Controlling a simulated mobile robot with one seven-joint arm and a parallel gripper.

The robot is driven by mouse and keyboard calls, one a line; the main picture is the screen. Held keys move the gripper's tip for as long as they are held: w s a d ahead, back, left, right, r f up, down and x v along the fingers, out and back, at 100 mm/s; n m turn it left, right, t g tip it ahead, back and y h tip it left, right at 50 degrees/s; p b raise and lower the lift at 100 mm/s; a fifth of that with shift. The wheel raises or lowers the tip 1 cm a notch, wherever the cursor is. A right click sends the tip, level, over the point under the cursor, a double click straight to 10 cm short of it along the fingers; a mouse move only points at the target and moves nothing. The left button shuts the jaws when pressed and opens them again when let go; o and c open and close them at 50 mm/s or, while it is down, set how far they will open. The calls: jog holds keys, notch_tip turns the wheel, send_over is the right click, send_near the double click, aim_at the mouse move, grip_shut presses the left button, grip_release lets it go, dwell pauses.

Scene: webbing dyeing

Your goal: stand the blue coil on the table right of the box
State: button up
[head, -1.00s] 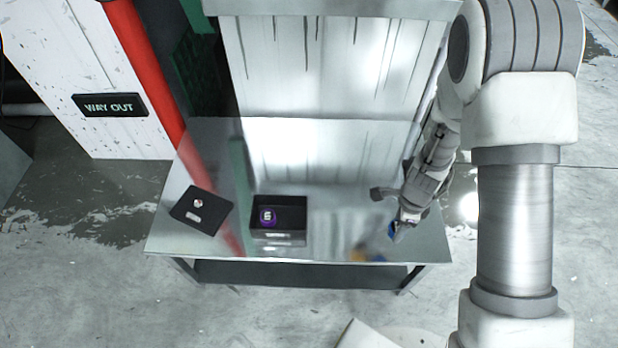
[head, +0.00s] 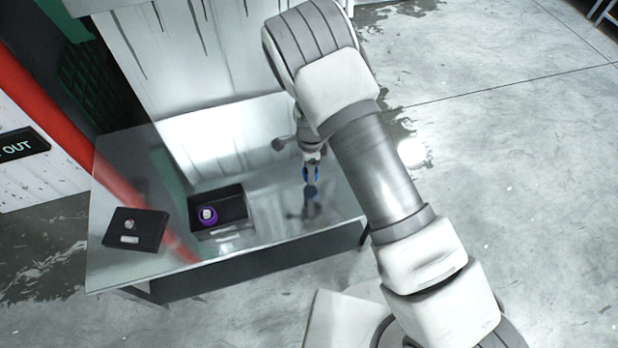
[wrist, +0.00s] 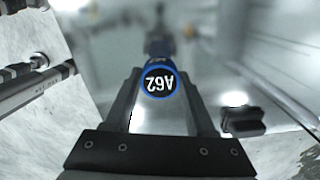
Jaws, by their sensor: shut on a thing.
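The blue coil (wrist: 159,82) has a dark round face marked A62, which reads upside down in the wrist view. My gripper (wrist: 160,90) is shut on it, one finger on each side. In the head view the blue coil (head: 305,174) is below my gripper (head: 311,160), to the right of the black box (head: 222,229). Its blue reflection shows just below it on the shiny table (head: 270,222). I cannot tell whether it touches the tabletop. The open box holds a purple coil (head: 208,215) with a pale face.
A black lid-like panel (head: 148,232) with a small knob lies on the table left of the box. A metal back panel (head: 190,50) stands behind the table. The tabletop between the box and the coil is clear, as is the front right part.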

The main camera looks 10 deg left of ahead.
jog(key=shift+w+a+f+b, duration=0.15)
jog(key=shift+f+b, duration=0.65)
jog(key=shift+f, duration=1.25)
jog(key=shift+f, duration=0.2)
jog(key=o, duration=1.3)
jog(key=shift+o, duration=0.2)
jog(key=shift+r, duration=0.1)
